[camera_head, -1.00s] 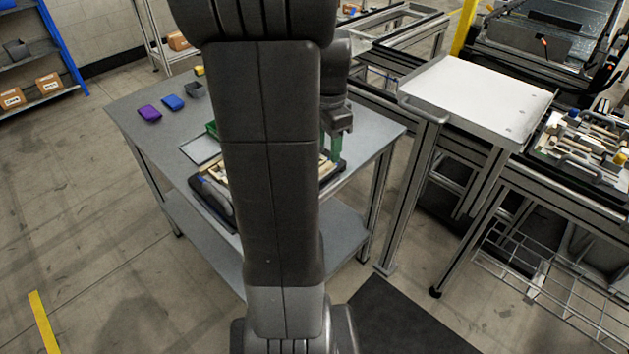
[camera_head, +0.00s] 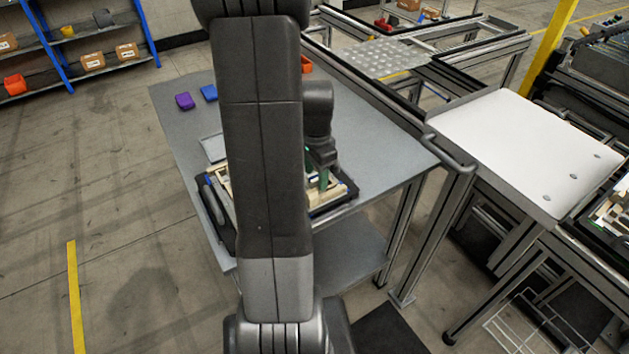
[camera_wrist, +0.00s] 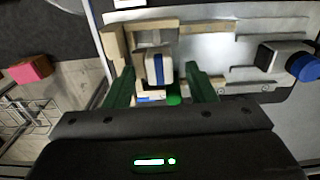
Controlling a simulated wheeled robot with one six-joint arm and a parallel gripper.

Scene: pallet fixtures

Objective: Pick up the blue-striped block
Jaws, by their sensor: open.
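The blue-striped block (camera_wrist: 159,68) is pale with a dark blue stripe down its face. In the wrist view it stands in a wooden fixture (camera_wrist: 113,45) on the pallet. My gripper (camera_wrist: 160,80) is open, its green fingers on the left and right of the block. I cannot tell whether either finger touches it. In the head view my gripper (camera_head: 324,180) is down at the pallet (camera_head: 335,206) on the grey table. The block cannot be made out there, and my arm hides part of the pallet.
A blue-ended cylindrical part (camera_wrist: 303,67) lies at the right of the wrist view, and a red block (camera_wrist: 30,69) at far left. A white-topped stand (camera_head: 520,145) is to the right.

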